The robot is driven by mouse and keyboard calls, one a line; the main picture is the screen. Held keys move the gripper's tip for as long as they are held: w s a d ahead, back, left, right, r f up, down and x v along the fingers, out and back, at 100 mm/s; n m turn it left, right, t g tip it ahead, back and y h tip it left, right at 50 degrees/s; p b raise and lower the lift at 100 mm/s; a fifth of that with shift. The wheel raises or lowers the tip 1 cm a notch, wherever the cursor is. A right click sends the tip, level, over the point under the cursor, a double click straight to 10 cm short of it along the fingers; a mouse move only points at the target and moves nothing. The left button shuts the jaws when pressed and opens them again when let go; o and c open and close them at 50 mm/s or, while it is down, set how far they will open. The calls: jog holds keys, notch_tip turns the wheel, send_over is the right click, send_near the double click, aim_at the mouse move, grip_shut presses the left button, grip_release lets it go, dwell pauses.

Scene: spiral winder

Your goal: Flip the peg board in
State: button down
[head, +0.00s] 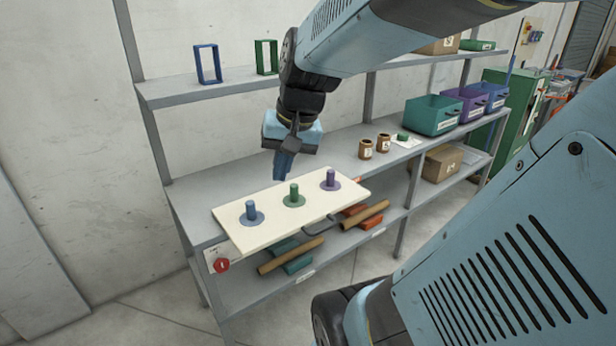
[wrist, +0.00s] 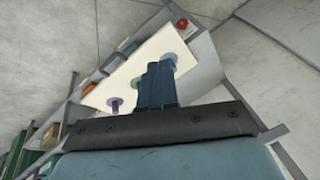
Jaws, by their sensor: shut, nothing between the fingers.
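The peg board (head: 272,221) is a cream panel lying flat at the front of the middle shelf, its front edge sticking out past the shelf. It carries a blue peg (head: 251,211), a green peg (head: 294,195) and a purple peg (head: 330,180), each upright on a round disc of its own colour. My gripper (head: 281,176) is above and behind the board, pointing down, shut and empty. In the wrist view the board (wrist: 150,62) lies beyond the shut fingers (wrist: 158,80), which hide part of it, including most of the green peg.
Two brown jars (head: 366,148) stand on the shelf to the right, with teal (head: 432,115) and purple bins beyond. Blue (head: 207,64) and green frames stand on the upper shelf. Brown rolls (head: 291,256) lie below the board. A red round knob (head: 221,265) is under its left corner.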

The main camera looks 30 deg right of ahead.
jog(key=w+d+f+m+t+y, duration=0.25)
jog(key=w+d+f+m, duration=0.3)
jog(key=d+m, duration=0.3)
jog(key=w+d+f+m+t+y, duration=0.1)
jog(key=w+d+f+m+y, duration=0.25)
jog(key=d+f+m, duration=0.5)
jog(key=s+d+f+m+t+h, duration=0.2)
jog(key=s+d+f+m, duration=0.1)
jog(key=d, duration=0.5)
jog(key=s+d+f+m+t+h, duration=0.2)
jog(key=d+f+m, duration=0.4)
jog(key=d, duration=0.3)
jog(key=s+d+f+m+t+h, duration=0.2)
jog(key=s+d+f+m+t, duration=0.1)
jog(key=d, duration=0.5)
jog(key=shift+s+d+f+m+t+h, duration=0.3)
jog(key=shift+s+f+m, duration=0.25)
jog(key=shift+f+m, duration=0.3)
jog(key=shift+a, duration=0.1)
send_near(367, 195)
jog(key=x, duration=0.5)
jog(key=shift+w+f, duration=0.15)
jog(key=shift+f, duration=0.15)
jog(key=shift+w, duration=0.6)
